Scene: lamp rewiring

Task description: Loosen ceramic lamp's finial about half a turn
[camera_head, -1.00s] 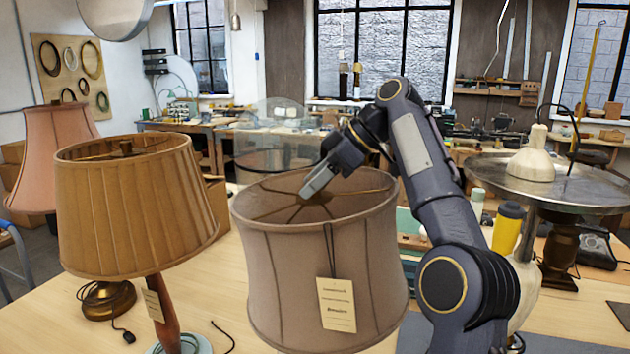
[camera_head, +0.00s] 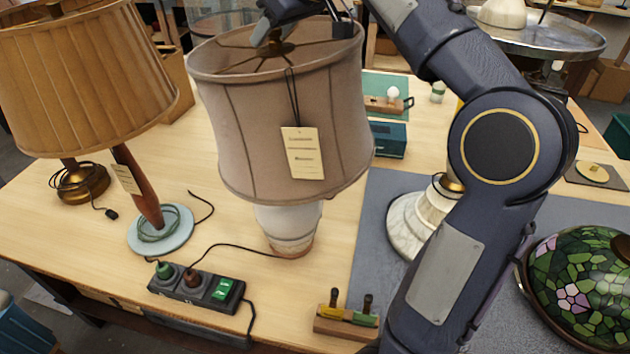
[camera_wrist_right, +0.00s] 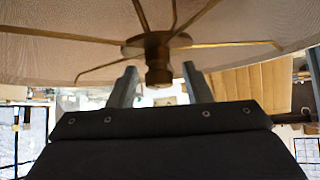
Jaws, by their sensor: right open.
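The ceramic lamp has a pale grey-brown fabric shade (camera_head: 240,130) with a paper tag and a white ceramic base (camera_head: 288,222), standing on the table. Its brass finial (camera_head: 275,45) sits at the hub of the shade's spokes. In the right wrist view the finial (camera_wrist_right: 158,70) and hub appear large, with the spokes spreading out. My right gripper (camera_head: 265,28) is at the top of the shade, partly cut off by the picture's top edge. In the wrist view its two fingers (camera_wrist_right: 158,86) are open, one on each side of the finial, with gaps visible. My left gripper is out of view.
A tan-shaded lamp (camera_head: 80,90) stands close on the left. A power strip (camera_head: 195,287) and a small wooden tool block (camera_head: 346,322) lie in front. A stained-glass shade (camera_head: 585,285) rests at right on a grey mat (camera_head: 375,215). My right arm crosses above the mat.

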